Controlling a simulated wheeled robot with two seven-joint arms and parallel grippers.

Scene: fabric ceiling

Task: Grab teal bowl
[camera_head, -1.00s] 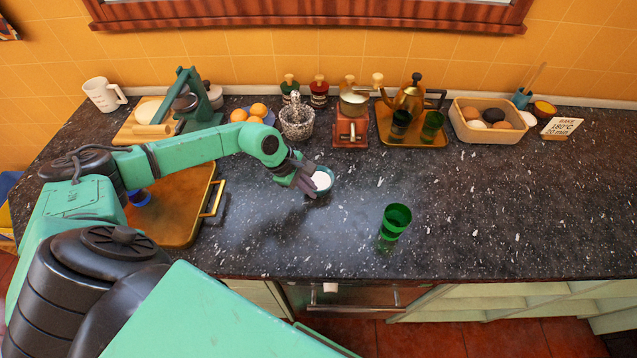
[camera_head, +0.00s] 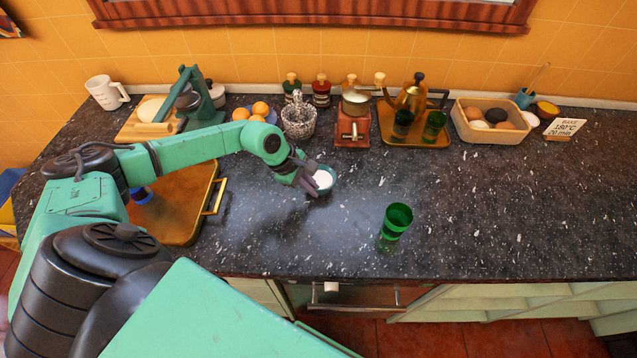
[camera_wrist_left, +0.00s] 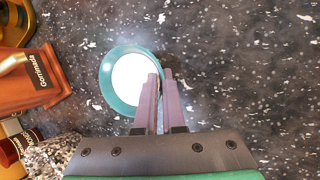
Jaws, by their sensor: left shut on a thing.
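The teal bowl (camera_head: 329,187) sits near the middle of the dark speckled counter, with white contents inside. In the left wrist view the bowl (camera_wrist_left: 107,97) shows its teal rim around the white filling. My left gripper (camera_head: 311,185) is at the bowl's near left side in the head view. In the left wrist view its two purple-grey fingers (camera_wrist_left: 160,85) are close together at the bowl's wall, one over the inside and one outside. They are shut on the rim. My right gripper is not in view.
A green glass (camera_head: 396,218) stands to the right, nearer the front edge. A wooden tray (camera_head: 180,215) lies to the left under my arm. A grinder (camera_head: 352,125), a stone mortar (camera_head: 298,120) and an egg basket (camera_head: 490,125) stand at the back. The right counter is clear.

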